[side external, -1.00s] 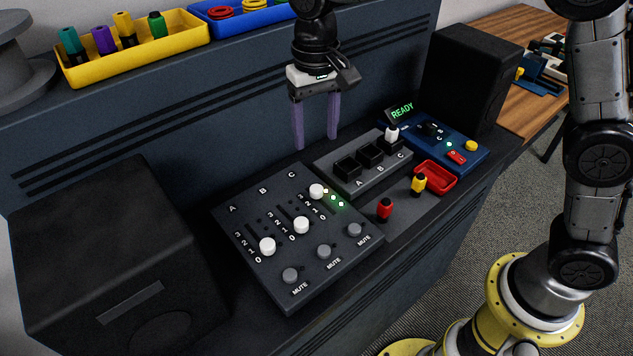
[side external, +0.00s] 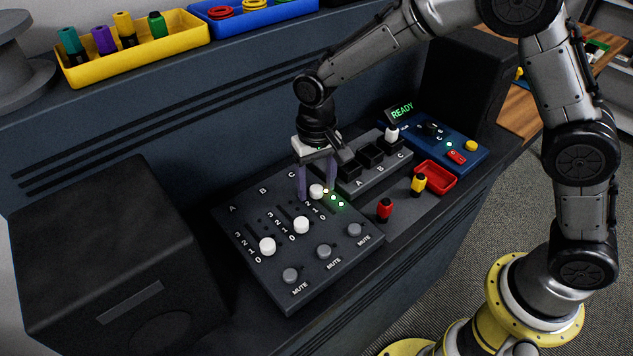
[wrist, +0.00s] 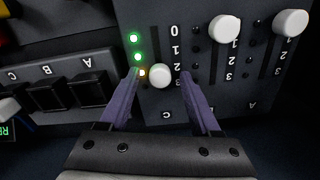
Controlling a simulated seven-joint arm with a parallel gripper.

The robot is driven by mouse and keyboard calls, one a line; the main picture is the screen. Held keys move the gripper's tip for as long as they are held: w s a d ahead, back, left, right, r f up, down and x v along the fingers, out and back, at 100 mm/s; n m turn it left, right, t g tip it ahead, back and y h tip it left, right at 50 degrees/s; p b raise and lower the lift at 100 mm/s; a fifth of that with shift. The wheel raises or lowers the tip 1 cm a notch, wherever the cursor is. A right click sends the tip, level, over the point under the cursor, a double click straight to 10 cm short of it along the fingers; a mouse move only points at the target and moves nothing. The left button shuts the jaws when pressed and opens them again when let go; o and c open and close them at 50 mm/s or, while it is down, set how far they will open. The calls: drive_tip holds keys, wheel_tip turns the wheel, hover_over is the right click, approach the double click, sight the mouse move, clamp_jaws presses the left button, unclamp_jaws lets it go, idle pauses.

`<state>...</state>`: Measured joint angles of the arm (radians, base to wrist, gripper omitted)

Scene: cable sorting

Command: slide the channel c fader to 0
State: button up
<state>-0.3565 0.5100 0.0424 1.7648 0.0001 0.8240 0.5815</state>
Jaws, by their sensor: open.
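The dark mixer panel (side external: 258,211) has three white fader knobs in slots marked 0 to 3. The channel C knob (side external: 317,191) sits near the 2 to 3 end of its slot, with lit lights beside it. My gripper (side external: 316,196) is open, with its purple fingers lowered around this knob. In the wrist view the C knob (wrist: 160,76) stands between the fingertips of my gripper (wrist: 161,73), with a gap on both sides. The channel B knob (side external: 301,225) and channel A knob (side external: 267,246) stand nearer their 0 ends.
Grey mute buttons (side external: 324,252) line the panel's front. A switch box (side external: 372,169) stands close to the right of my gripper. A red plug (side external: 384,209), a yellow plug (side external: 418,185) and a red tray (side external: 440,174) lie farther right. A black speaker (side external: 115,270) stands at left.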

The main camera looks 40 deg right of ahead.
clamp_jaws()
idle(0.3)
idle(1.1)
